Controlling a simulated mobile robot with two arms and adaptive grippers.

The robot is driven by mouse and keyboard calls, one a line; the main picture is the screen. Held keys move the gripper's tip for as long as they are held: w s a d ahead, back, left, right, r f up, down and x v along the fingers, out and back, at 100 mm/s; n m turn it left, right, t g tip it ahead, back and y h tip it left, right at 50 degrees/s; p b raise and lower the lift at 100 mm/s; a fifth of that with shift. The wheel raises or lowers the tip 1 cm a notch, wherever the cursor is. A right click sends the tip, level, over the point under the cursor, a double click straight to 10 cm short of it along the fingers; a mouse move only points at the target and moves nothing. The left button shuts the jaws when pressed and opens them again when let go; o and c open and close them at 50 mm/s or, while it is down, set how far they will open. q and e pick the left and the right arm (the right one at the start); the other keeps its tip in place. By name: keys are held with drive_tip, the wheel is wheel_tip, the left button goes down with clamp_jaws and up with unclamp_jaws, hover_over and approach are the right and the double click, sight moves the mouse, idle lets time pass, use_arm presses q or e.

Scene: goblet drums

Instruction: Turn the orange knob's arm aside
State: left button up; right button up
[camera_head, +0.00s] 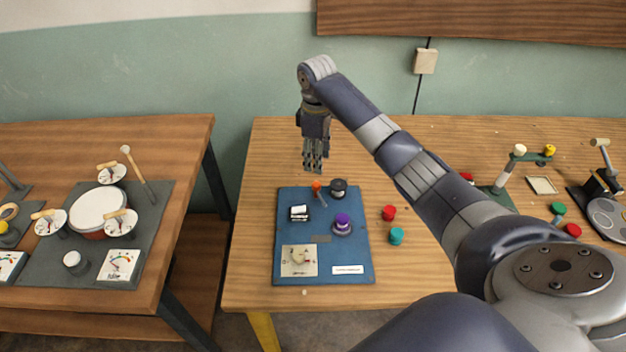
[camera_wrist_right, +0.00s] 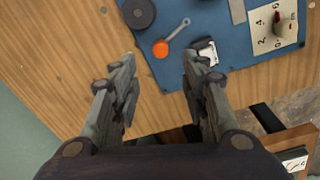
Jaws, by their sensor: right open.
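The orange knob (camera_head: 316,185) stands near the far edge of the blue board (camera_head: 285,226). In the right wrist view the orange knob (camera_wrist_right: 160,49) has a thin grey arm (camera_wrist_right: 177,32) that points up and to the right. My right gripper (camera_head: 313,168) hangs above the table just behind the board, close to the knob. In its wrist view the two fingers of the right gripper (camera_wrist_right: 157,65) are wide apart, with the knob ahead between the fingertip lines and nothing held. My left gripper does not show.
On the board are a black round knob (camera_head: 338,186), a purple knob (camera_head: 342,223), a black-and-white switch (camera_head: 299,213) and a dial plate (camera_head: 299,261). Red (camera_head: 389,212) and teal (camera_head: 396,236) pieces lie right of it. A drum table (camera_head: 190,146) stands left across a gap.

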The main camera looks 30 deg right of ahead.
hover_over(317, 184)
drive_tip(key=f, duration=0.5)
drive_tip(key=shift+s+a+p, duration=0.1)
drive_tip(key=shift+s+p, duration=0.1)
drive_tip(key=shift+p, duration=0.1)
drive_tip(key=f, duration=0.3)
drive_tip(key=shift+w, duration=0.2)
drive_tip(key=shift+f, duration=0.85)
drive_tip(key=c, duration=0.4)
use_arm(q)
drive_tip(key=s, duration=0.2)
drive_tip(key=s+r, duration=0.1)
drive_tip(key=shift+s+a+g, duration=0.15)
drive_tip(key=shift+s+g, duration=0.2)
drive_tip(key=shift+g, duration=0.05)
use_arm(e)
clamp_jaws()
